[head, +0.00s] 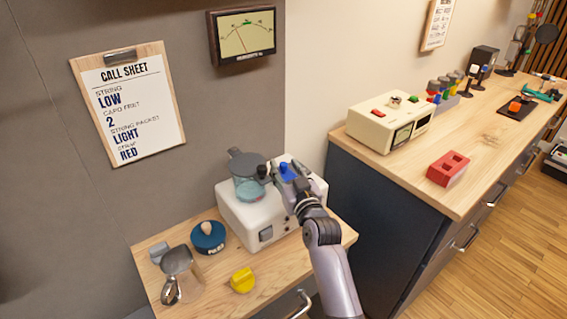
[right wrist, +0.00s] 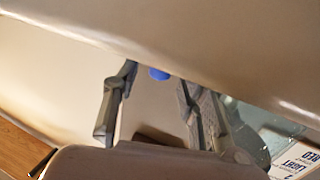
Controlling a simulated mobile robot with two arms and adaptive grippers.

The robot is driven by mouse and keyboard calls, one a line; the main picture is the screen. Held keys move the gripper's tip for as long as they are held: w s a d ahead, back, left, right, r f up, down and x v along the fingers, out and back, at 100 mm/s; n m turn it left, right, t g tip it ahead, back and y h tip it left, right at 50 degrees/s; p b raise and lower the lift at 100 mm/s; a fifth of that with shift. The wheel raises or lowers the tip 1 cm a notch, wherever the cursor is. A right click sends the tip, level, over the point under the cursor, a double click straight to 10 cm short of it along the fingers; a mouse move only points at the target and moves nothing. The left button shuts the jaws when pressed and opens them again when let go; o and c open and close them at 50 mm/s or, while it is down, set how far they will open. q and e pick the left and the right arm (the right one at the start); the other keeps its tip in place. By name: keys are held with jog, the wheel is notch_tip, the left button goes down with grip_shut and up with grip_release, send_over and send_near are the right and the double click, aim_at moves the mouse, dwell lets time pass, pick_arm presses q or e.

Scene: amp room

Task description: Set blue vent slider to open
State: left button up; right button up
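The blue slider knob (head: 287,171) shows at the top of the white machine (head: 240,213) on the small wooden counter. In the right wrist view the blue knob (right wrist: 159,74) shows beyond my fingers, in the gap between them, partly cut off by a pale surface. My right gripper (head: 283,186) is over the machine, close to the knob; its two fingers (right wrist: 150,105) stand apart with nothing clamped between them. I cannot tell whether a finger touches the knob. The slider's track and marks are hidden. My left gripper is not in view.
A metal pitcher (head: 178,272), a round blue dial (head: 208,237) and a yellow knob (head: 242,280) are at the front left. A higher counter (head: 400,172) with a cream device (head: 388,120) and a red block (head: 448,169) is at right.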

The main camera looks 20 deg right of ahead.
jog(key=shift+w, duration=1.1)
jog(key=shift+c, duration=0.4)
grip_shut()
